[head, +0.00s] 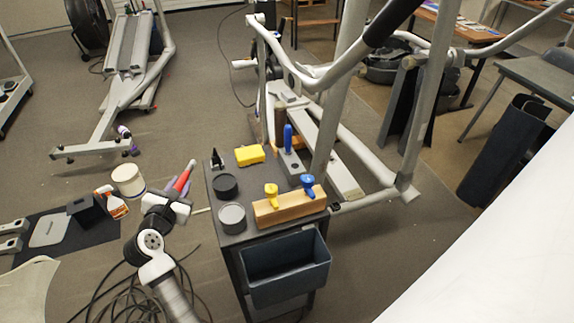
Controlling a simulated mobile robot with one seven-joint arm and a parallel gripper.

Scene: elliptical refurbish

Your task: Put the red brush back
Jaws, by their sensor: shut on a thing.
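The red brush (184,176) shows as a red handle tilted up and to the right. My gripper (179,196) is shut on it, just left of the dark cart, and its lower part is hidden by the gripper. On the cart top (240,184), a wooden block (289,207) near the front edge carries a yellow-topped item (271,190) and a blue-topped item (308,181). The red brush is apart from this block.
Two round dark tins (231,217) (225,186), a yellow block (250,155), a black clip (217,158) and a blue-handled tool (288,137) crowd the cart. A dark bin (287,270) hangs in front. An exercise-machine frame (342,100) stands behind. Cables (125,300) lie on the floor.

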